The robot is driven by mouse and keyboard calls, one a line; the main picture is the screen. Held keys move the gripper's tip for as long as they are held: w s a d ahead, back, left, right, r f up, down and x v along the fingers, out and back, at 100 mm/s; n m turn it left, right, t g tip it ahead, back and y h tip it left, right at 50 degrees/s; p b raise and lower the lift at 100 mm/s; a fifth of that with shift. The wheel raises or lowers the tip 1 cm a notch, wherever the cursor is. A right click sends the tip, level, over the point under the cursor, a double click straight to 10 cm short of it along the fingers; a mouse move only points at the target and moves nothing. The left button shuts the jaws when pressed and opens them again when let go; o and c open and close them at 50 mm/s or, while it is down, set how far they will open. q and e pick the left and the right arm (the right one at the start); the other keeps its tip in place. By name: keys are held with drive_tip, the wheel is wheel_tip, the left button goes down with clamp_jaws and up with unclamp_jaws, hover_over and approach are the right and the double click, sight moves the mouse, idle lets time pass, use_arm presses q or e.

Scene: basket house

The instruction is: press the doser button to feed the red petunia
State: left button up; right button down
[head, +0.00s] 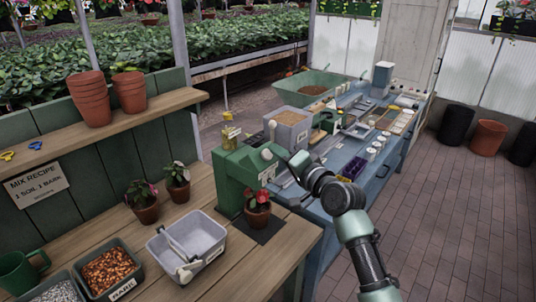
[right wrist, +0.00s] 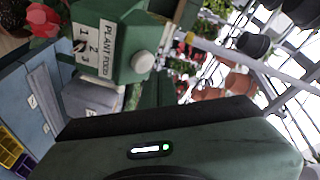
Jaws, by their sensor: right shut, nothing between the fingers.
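The green doser (head: 232,178) stands on the wooden bench, with a round pale button (head: 267,154) near its top. The red petunia (head: 262,193) sits in a terracotta pot at the doser's front, on a dark mat. In the right wrist view the doser's label reads PLANT FOOD (right wrist: 106,48), the pale button (right wrist: 143,62) is to its right, and part of the red flower (right wrist: 42,22) shows at upper left. My right gripper (head: 297,160) is shut and empty, just right of the doser, apart from the button as far as I can tell. My left gripper is out of view.
A grey tub (head: 212,236) and two potted plants stand left of the petunia. A blue workbench (head: 385,160) with jars and trays lies right.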

drive_tip(key=shift+f, duration=0.1)
idle(0.3)
drive_tip(key=shift+w+a+f, duration=0.2)
drive_tip(key=shift+a, duration=0.05)
drive_tip(key=shift+w+a+f+b, duration=0.25)
drive_tip(key=shift+a+f+b, duration=0.15)
drive_tip(key=shift+b, duration=0.25)
idle(0.8)
idle(0.3)
drive_tip(key=shift+s+d+r+p, duration=0.45)
drive_tip(key=shift+d+r+p, duration=0.25)
drive_tip(key=shift+p, duration=0.25)
drive_tip(key=s+d+r+p, duration=0.1)
drive_tip(key=p, duration=0.1)
drive_tip(key=s+d+r+p, duration=0.1)
drive_tip(key=r+p, duration=0.1)
drive_tip(key=shift+d+r, duration=0.25)
drive_tip(key=shift+d, duration=0.1)
